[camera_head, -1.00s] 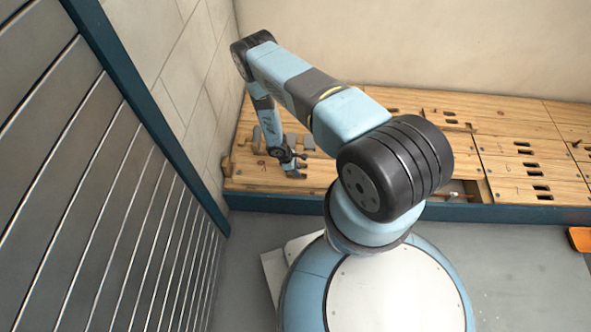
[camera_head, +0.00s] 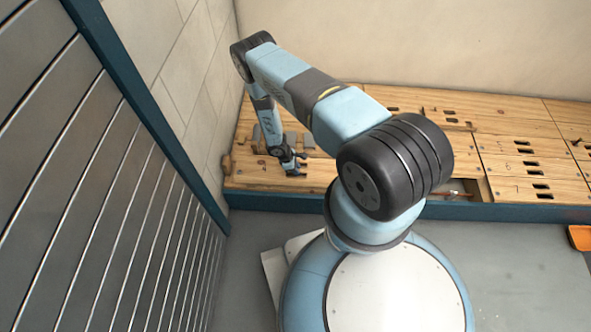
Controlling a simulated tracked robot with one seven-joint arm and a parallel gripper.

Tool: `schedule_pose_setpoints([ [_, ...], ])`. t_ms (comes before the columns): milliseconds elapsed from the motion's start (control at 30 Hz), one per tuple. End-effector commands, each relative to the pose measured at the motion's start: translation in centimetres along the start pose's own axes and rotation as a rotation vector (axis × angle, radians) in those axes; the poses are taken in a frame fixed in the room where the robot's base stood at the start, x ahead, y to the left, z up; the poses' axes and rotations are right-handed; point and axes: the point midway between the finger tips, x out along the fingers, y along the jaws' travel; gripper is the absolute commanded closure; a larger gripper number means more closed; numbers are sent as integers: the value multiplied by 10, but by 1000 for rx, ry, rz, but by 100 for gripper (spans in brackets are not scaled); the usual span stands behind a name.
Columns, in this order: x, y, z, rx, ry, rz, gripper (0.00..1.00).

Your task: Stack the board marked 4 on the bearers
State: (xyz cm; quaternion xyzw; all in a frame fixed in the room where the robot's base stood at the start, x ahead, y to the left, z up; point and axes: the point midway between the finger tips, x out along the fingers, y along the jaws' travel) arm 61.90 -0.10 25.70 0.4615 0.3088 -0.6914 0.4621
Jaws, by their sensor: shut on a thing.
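The board marked 4 (camera_head: 262,174) is a pale wooden board at the left end of the low platform, with a small dark mark like a 4 on it. My gripper (camera_head: 296,171) points down at this board's right part and is shut on it; the fingertips are small and the exact grip is hard to see. The board appears to lie flat at deck level.
Other slotted boards (camera_head: 515,145) cover the platform to the right. An open gap (camera_head: 470,190) with a reddish pipe shows near the front edge. A block wall (camera_head: 205,110) is close on the left, with a slatted metal panel (camera_head: 90,190) nearer. An orange object (camera_head: 580,238) lies on the grey floor.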

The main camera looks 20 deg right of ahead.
Motion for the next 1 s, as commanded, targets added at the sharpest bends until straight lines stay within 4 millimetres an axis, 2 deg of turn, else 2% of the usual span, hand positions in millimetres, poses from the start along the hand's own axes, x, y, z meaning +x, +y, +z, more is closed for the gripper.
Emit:
schedule_pose_setpoints([
  [200, 2, 1, -1, 0, 0, 1, 100],
  [233, 3, 1, -1, 0, 0, 1, 76],
  [533, 3, 0, -1, 0, 0, 0, 47],
  [833, 1, 0, -1, 0, 0, 0, 47],
  [1000, -14, 1, -2, 0, 1, 1, 47],
])
